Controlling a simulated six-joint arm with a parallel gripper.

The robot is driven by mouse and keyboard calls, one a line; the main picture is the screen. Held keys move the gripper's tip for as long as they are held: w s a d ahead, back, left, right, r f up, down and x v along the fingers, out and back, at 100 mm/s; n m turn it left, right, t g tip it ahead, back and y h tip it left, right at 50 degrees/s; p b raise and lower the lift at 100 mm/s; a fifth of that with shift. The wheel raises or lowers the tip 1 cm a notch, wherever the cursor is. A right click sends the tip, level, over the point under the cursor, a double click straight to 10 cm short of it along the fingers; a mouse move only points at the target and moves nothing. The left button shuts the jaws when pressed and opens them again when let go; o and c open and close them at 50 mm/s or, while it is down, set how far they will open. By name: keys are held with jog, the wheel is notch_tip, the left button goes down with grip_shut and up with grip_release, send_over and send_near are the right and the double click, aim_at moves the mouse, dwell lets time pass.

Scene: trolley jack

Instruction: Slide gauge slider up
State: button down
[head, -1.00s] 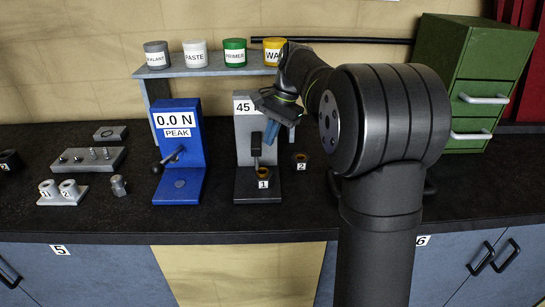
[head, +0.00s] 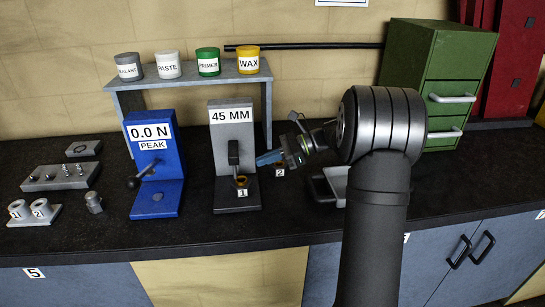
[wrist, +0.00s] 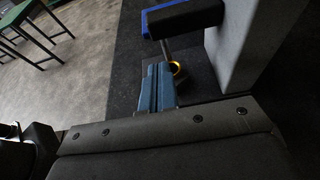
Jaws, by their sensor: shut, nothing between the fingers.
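The grey height gauge (head: 231,120) stands on the counter, its plate reading 45 MM. Its dark slider (head: 233,153) sits on the front of the post, above a brass ring in the base by label 1 (head: 242,181). My gripper (head: 262,159) is to the right of the gauge, blue fingers pointing left toward the slider; they look shut and empty. In the wrist view the blue fingers (wrist: 158,88) lie together, near the brass ring (wrist: 175,68) and below the dark slider arm (wrist: 186,19). I cannot tell whether they touch anything.
The blue force gauge (head: 154,150), reading 0.0 N PEAK, stands left of the height gauge. Behind is a shelf (head: 188,80) with labelled cans. A green drawer cabinet (head: 420,65) stands farther right.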

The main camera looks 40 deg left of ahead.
jog(key=x, duration=0.5)
jog(key=shift+s+a, duration=0.15)
jog(key=shift+s, duration=0.05)
jog(key=shift+w+r, duration=0.1)
jog(key=shift+r, duration=1.8)
jog(key=v, duration=1)
jog(key=shift+f, duration=0.25)
